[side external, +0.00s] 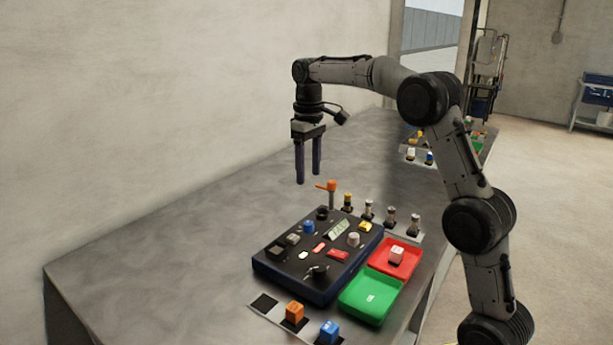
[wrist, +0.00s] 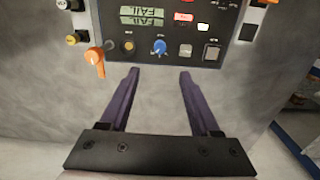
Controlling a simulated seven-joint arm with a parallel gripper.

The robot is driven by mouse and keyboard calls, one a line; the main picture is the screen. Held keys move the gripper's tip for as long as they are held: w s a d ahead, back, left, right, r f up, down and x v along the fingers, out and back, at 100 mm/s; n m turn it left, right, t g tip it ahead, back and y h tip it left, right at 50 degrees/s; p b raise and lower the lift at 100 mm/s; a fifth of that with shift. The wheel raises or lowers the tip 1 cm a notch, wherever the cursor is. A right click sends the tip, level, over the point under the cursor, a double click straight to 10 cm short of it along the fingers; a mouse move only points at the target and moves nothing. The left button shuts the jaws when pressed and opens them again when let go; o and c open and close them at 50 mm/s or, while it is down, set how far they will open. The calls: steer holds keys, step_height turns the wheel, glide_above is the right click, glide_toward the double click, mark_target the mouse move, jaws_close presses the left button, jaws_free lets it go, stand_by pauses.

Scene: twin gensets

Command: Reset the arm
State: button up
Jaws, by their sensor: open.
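My gripper (side external: 308,163) hangs above the grey bench with its two purple fingers pointing down. The fingers are apart and nothing is between them. In the wrist view my gripper (wrist: 157,75) also shows open and empty over bare bench. The dark control panel (side external: 265,265) lies on the bench, lower and nearer the camera than the gripper, and apart from it. In the wrist view the panel (wrist: 180,58) is beyond the fingertips, with a blue knob (wrist: 159,47) and displays reading FAIL.
An orange-handled lever (side external: 328,186) stands at the panel's far end. A red tray (side external: 410,262) holding a block and a green tray (side external: 365,310) sit at its right. Orange (side external: 294,312) and blue (side external: 328,332) blocks are in front. The bench (side external: 170,235) is clear at left.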

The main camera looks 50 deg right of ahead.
steer(key=s+a+r+n+t, duration=0.1)
steer(key=s+a+r+t, duration=0.1)
steer(key=s+a+r, duration=0.4)
steer(key=s+a+r+t, duration=0.1)
steer(key=s+a+r, duration=0.35)
steer(key=s, duration=0.55)
steer(key=s+a+f+t, duration=0.2)
steer(key=s+a+f, duration=0.2)
steer(key=s+f, duration=0.9)
steer(key=shift+f+m+t, duration=0.3)
steer(key=shift+f+m, duration=0.05)
steer(key=shift+m, duration=0.05)
